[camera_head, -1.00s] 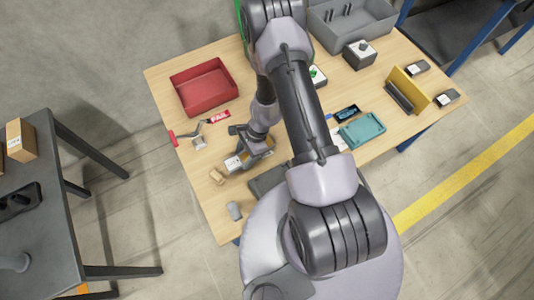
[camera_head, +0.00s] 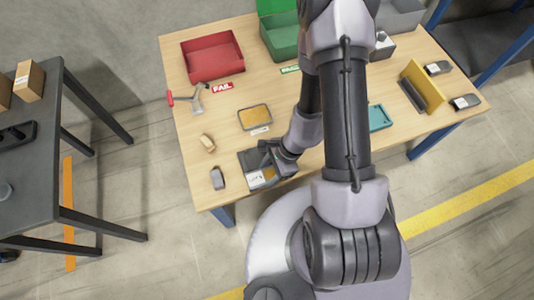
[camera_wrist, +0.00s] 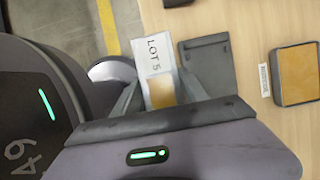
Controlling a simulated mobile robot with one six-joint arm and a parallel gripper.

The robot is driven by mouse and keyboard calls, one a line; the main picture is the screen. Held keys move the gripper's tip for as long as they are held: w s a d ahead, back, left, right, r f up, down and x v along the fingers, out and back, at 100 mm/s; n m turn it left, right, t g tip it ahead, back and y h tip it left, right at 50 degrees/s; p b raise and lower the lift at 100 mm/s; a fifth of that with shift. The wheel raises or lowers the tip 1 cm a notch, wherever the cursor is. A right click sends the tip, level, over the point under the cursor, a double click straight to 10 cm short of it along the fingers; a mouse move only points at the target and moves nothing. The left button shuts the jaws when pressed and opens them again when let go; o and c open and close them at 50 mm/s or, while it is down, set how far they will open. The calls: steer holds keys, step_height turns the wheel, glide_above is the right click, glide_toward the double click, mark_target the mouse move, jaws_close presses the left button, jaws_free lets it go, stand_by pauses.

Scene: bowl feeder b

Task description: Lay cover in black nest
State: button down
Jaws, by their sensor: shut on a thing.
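My gripper (camera_head: 268,168) is shut on a flat cover (camera_wrist: 154,58). The cover has a white part marked "LOT 5" and a tan part between my fingers; its white end also shows in the head view (camera_head: 257,179). The wrist view shows my gripper (camera_wrist: 160,92) with a finger on each side of the cover. The black nest (camera_wrist: 210,62) is a dark, flat square on the table, and it shows beside my gripper in the head view (camera_head: 247,158). My gripper hides part of the nest.
A dark-rimmed tray with a tan inside (camera_head: 254,105) lies behind the nest. A small tan block (camera_head: 207,142) and a grey piece (camera_head: 217,179) lie to the left. A red bin (camera_head: 212,77) and a green bin (camera_head: 282,44) stand farther back.

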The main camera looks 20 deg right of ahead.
steer(key=p, duration=0.2)
glide_above(262, 158)
steer(key=d, duration=0.2)
steer(key=shift+a+f, duration=0.2)
steer(key=shift+f, duration=0.05)
step_height(262, 158, down, 4)
steer(key=shift+w+b, duration=0.15)
steer(key=shift+b, duration=0.8)
steer(key=shift+r, duration=0.2)
steer(key=shift+f, duration=0.15)
steer(key=c, duration=0.6)
jaws_free()
